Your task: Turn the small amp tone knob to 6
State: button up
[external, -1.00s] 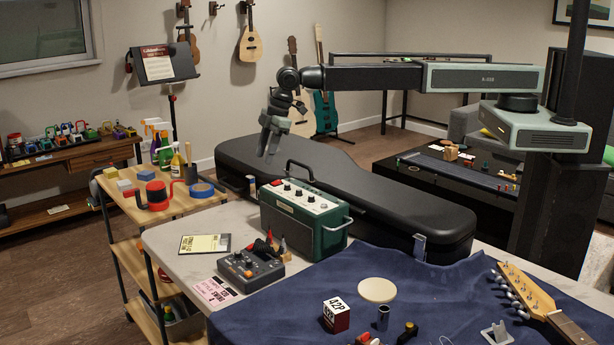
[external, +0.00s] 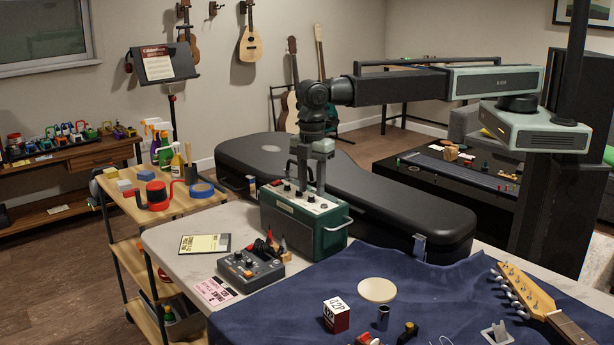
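The small amp (external: 335,238) is a green box with a pale top panel, standing on the workbench. Several small knobs (external: 287,187) line its panel; their numbers and pointers are too small to read, and I cannot tell which one is the tone knob. My gripper (external: 311,190) points straight down over the middle of the panel, with its fingertips at about panel height. The two fingers look apart, one left and one right. They hide part of the panel. Whether a knob lies between them or is touched, I cannot tell.
A black guitar case (external: 390,198) lies just behind the amp. A grey pedal (external: 250,268) and red-tipped tools (external: 268,245) are in front of it at left. A blue cloth (external: 290,305) with small parts and a guitar neck (external: 530,290) covers the front right.

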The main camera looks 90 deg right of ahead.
notch_tip(320, 180, down, 2)
jog(key=shift+f+b, duration=0.1)
jog(key=shift+b, duration=0.35)
jog(key=shift+r, duration=0.2)
grip_shut()
jog(key=shift+m, duration=0.3)
jog(key=shift+m, duration=2.6)
